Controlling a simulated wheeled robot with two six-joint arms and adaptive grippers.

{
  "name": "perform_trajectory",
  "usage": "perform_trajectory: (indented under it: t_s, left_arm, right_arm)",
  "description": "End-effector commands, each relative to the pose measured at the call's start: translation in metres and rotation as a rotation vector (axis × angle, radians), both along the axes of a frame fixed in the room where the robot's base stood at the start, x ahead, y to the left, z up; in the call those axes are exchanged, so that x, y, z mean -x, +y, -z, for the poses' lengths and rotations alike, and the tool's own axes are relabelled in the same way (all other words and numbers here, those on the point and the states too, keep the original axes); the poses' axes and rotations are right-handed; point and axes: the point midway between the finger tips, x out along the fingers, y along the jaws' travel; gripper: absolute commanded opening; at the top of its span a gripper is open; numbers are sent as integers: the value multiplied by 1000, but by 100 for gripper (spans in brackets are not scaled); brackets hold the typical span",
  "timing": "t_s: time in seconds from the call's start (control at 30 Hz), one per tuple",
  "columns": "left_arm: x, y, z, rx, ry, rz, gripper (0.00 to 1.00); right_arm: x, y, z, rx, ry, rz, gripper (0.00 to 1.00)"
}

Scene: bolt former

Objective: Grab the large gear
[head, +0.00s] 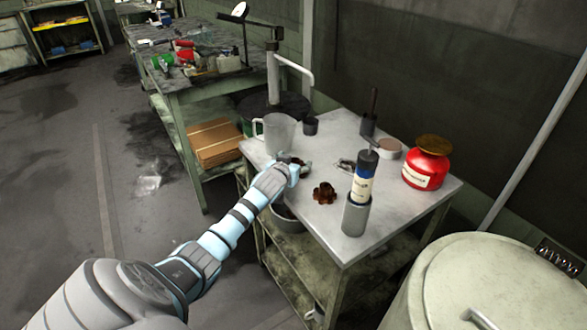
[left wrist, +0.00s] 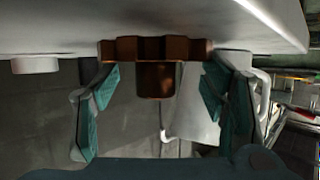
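My left gripper (head: 301,170) is low over the near left part of the metal table. In the left wrist view, where the table appears at the top, it (left wrist: 160,95) is open. A brown toothed gear with a narrower hub (left wrist: 156,80) shows between and beyond its fingers. I see no clear contact. In the head view a dark part at the fingertips is mostly hidden by the gripper. A brown gear (head: 324,193) lies on the table to the right of the gripper. I cannot tell for sure which gear is the large one. My right gripper is not in view.
A clear pitcher (head: 278,134) stands just behind the gripper. A large pale drum (head: 490,285) is at the front right.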

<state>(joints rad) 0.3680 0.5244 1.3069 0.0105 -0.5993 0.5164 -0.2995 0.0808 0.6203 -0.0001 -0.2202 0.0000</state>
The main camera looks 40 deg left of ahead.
Motion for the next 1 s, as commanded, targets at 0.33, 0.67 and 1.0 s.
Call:
perform_trajectory:
  t_s: [0.33, 0.67, 1.0]
  left_arm:
    - [0, -1, 1, 3, 1, 0, 2]
    - [0, -1, -1, 3, -3, 2, 0]
    - [-1, 0, -58, -1, -8, 2, 0]
  right_arm:
    - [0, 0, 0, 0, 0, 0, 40]
    - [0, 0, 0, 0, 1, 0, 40]
    - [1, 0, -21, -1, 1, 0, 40]
